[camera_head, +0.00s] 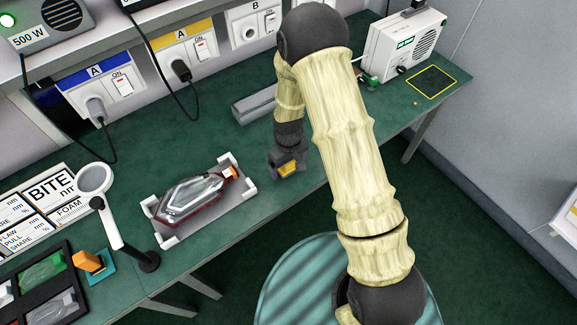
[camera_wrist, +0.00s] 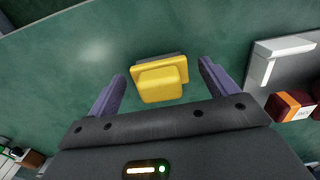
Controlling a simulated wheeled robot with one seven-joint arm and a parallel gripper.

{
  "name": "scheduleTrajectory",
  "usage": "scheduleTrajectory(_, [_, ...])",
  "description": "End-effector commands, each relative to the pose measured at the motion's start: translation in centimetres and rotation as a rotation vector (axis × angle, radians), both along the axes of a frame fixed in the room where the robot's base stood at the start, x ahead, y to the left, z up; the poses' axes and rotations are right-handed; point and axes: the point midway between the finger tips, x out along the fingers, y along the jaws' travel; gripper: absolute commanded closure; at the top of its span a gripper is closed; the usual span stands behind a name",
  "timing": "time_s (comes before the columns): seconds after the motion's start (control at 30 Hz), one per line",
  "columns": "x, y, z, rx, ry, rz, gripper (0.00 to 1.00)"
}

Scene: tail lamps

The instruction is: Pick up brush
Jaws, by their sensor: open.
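A small yellow block with a grey edge along one side, likely the brush (camera_wrist: 160,83), lies on the green tabletop in the wrist view. My gripper (camera_wrist: 162,72) is open, with one finger on each side of it and a gap to both fingers. In the head view, my gripper (camera_head: 287,162) points down near the table's front edge. The brush shows there as a yellow patch (camera_head: 289,169) at the fingers, partly hidden by them. I cannot see its bristles clearly.
A tail lamp (camera_head: 193,197) lies in a grey tray with white corners (camera_head: 248,186) left of my gripper. A grey bar (camera_head: 252,106) lies behind. A magnifier (camera_head: 95,180), signs and an orange block (camera_head: 87,261) stand at left. A white box (camera_head: 402,48) is at right.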

Motion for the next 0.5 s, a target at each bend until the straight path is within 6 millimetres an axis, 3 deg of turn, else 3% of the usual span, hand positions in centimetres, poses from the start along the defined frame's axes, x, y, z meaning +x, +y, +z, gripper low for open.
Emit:
scheduleTrajectory(0.27, [-0.01, 0.02, 0.02, 0.0, 0.0, 0.0, 0.15])
scheduleTrajectory(0.5, [-0.01, 0.02, 0.02, 0.0, 0.0, 0.0, 0.6])
